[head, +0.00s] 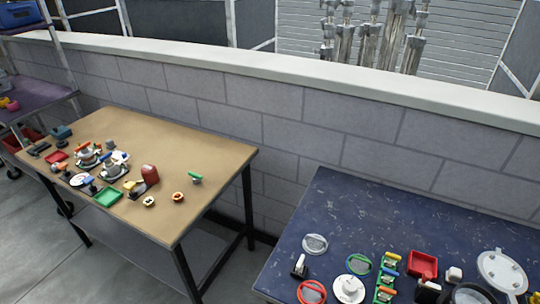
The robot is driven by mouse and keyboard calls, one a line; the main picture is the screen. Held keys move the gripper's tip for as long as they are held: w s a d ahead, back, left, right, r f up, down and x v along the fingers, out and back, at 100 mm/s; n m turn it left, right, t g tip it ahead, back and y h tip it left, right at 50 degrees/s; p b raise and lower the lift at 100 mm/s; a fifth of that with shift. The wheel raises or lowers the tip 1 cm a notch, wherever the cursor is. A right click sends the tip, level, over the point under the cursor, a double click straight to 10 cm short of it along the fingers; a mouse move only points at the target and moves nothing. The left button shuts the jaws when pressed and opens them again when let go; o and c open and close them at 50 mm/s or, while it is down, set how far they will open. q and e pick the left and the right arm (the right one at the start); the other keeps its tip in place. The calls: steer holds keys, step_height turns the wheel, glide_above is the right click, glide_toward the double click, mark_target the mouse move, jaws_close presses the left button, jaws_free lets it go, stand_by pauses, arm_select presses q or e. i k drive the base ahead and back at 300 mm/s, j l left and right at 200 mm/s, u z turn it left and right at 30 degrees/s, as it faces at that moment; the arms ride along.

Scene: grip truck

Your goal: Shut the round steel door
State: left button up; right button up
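A pale grey round plate (501,271), which looks like the round steel door, is at the right end of the blue table, near the lower right corner of the head view. It has small dark spots and looks swung open. Just left of and below it is a round rim with a dark inside (472,294), cut off by the bottom edge. I cannot make out the hinge between them. Neither of my grippers is in view.
The blue scuffed table (400,215) also holds a red tray (423,265), a grey disc (315,244), a red ring (311,292) and several small fixtures. Its back part is bare. A brown table (190,140) with many small parts stands left, across a floor gap. A block wall runs behind.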

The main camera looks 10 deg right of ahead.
mark_target(507, 272)
steer(key=z, duration=2.05)
steer(key=l, duration=0.7)
steer(key=i+l+z, duration=0.1)
steer(key=l, duration=0.55)
steer(key=l+z, duration=0.1)
steer(key=l, duration=0.6)
steer(key=i, duration=0.05)
